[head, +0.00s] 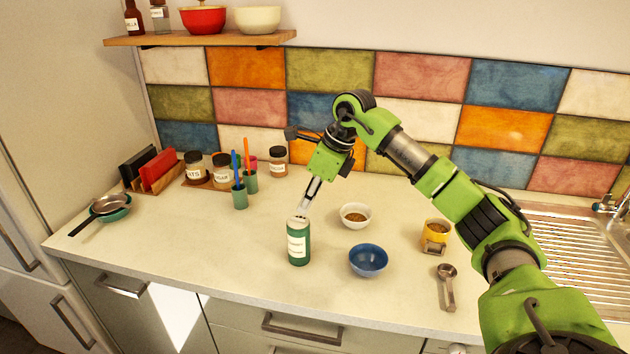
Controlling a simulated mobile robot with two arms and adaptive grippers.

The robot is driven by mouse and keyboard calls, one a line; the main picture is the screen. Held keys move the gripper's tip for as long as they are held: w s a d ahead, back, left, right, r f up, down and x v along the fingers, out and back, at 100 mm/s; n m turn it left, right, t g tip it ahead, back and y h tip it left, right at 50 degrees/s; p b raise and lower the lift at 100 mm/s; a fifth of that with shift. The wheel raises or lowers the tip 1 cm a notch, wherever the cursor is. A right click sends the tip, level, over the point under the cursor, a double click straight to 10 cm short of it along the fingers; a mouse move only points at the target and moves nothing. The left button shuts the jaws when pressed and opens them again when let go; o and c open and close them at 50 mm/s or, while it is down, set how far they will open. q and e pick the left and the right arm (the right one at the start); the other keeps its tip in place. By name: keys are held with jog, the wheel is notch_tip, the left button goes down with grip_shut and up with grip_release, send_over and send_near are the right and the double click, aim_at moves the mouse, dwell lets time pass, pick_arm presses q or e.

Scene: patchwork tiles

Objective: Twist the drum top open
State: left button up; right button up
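The drum is a green can (299,257) with a white label, standing upright on the counter in the head view. Its pale round top (297,222) sits on the can. My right gripper (303,212) reaches down from above and behind, with its fingertips at the top. The fingers look close together from this angle. Whether they grip the top or only touch it cannot be made out. My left gripper is not in view.
A blue bowl (368,260) stands right of the drum, with a white bowl (355,216) behind it. Farther right are a yellow container (435,236) and a metal scoop (446,286). Green cups (240,197) stand behind left.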

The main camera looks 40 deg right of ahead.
aim_at(299, 219)
jog(key=shift+p+x, duration=0.35)
jog(key=shift+x, duration=1.45)
jog(key=shift+f, duration=0.1)
grip_shut()
